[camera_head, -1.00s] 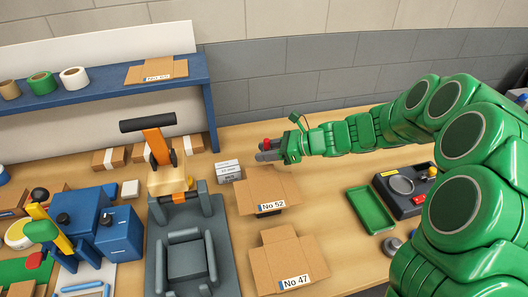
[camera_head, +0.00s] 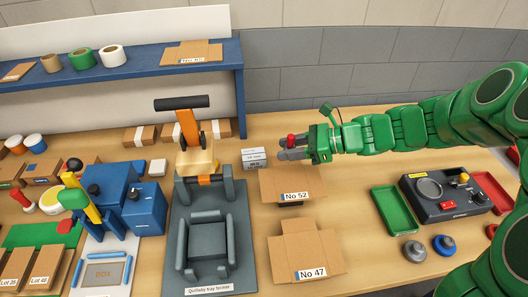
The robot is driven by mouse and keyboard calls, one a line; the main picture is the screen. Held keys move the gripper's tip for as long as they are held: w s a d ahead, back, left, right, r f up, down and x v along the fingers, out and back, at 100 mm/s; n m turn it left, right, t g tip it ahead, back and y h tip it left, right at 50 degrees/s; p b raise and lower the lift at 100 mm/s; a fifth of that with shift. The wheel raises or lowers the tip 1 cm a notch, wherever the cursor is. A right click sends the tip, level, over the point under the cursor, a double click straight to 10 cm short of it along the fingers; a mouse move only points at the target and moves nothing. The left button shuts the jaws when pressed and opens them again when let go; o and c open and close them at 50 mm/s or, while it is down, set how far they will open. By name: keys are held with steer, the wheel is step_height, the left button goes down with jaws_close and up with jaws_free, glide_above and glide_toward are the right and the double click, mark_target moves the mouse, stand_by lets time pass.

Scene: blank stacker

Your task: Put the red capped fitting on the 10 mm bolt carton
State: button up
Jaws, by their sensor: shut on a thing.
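The red capped fitting (camera_head: 291,138) is between the fingers of my gripper (camera_head: 290,148), which is shut on it. Only its red top shows clearly; the fingers hide the rest. The gripper reaches in from the right, above the table. A small stack of pale grey labelled cartons (camera_head: 254,159) stands just left of the fingertips in the picture. The carton labels are too small to read surely, so I cannot tell which is the 10 mm bolt carton. The fitting appears apart from the stack.
Flat cardboard blanks No 52 (camera_head: 290,184) and No 47 (camera_head: 305,252) lie in front. The grey tray former (camera_head: 207,240) stands left of them. A green tray (camera_head: 395,210) and a control box (camera_head: 445,198) are at right. A blue shelf (camera_head: 130,72) runs along the back left.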

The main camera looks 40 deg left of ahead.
steer(key=s+a+r+n+g+h, duration=0.3)
steer(key=s+n+g, duration=0.1)
steer(key=s, duration=0.2)
glide_above(253, 154)
steer(key=shift+f, duration=4.85)
steer(key=shift+f+h, duration=0.3)
steer(key=shift+f, duration=1.3)
steer(key=shift+f, duration=0.15)
steer(key=o, duration=1.1)
steer(key=shift+c, duration=0.2)
